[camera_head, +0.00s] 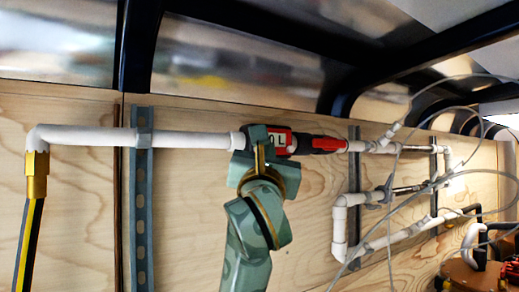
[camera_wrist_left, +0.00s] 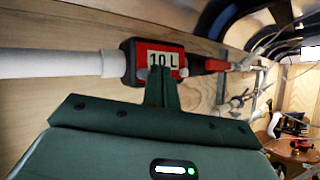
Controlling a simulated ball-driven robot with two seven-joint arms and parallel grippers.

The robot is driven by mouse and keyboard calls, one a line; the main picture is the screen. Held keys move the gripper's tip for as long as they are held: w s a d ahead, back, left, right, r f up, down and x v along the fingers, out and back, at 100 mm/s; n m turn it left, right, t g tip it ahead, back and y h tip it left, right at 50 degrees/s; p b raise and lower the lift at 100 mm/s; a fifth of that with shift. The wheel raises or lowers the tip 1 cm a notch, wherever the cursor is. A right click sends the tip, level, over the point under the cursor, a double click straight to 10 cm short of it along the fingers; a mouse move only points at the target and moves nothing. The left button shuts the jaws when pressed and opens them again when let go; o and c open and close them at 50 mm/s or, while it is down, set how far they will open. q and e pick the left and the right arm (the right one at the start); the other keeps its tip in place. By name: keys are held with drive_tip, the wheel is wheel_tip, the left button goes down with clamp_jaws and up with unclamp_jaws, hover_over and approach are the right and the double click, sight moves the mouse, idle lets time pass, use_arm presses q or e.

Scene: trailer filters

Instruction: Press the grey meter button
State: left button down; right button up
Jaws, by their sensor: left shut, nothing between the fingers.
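The red and black meter (camera_head: 280,141) sits in line with the white pipe on the wooden wall, and its left part is hidden by my gripper in the head view. In the left wrist view the meter (camera_wrist_left: 141,63) shows a "10 L" display (camera_wrist_left: 163,59). A small pale grey button (camera_wrist_left: 183,73) shows at the display's lower right. My left gripper (camera_head: 257,136) is shut and empty, with its fingertips (camera_wrist_left: 160,72) in front of the meter, just below the display. I cannot tell whether they touch it. My right gripper is in neither view.
A white pipe (camera_head: 85,136) runs left to a brass fitting (camera_head: 37,176) with a striped hose. Right of the meter are a red and black connector (camera_head: 327,145), white pipe loops (camera_head: 340,226) and thin grey tubes. Metal rails (camera_head: 142,210) stand on the wall.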

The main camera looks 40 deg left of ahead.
use_arm(q)
drive_tip(key=shift+w+a, duration=0.1)
drive_tip(key=shift+a, duration=0.05)
drive_tip(key=shift+a, duration=0.3)
drive_tip(key=shift+w+a, duration=0.25)
drive_tip(key=shift+a, duration=0.15)
idle(0.8)
idle(0.4)
drive_tip(key=shift+s+d+p, duration=0.35)
drive_tip(key=shift+d, duration=0.5)
drive_tip(key=d, duration=0.1)
drive_tip(key=s+d+p, duration=0.1)
drive_tip(key=d, duration=0.1)
drive_tip(key=s+d, duration=0.1)
drive_tip(key=shift+d+p, duration=0.3)
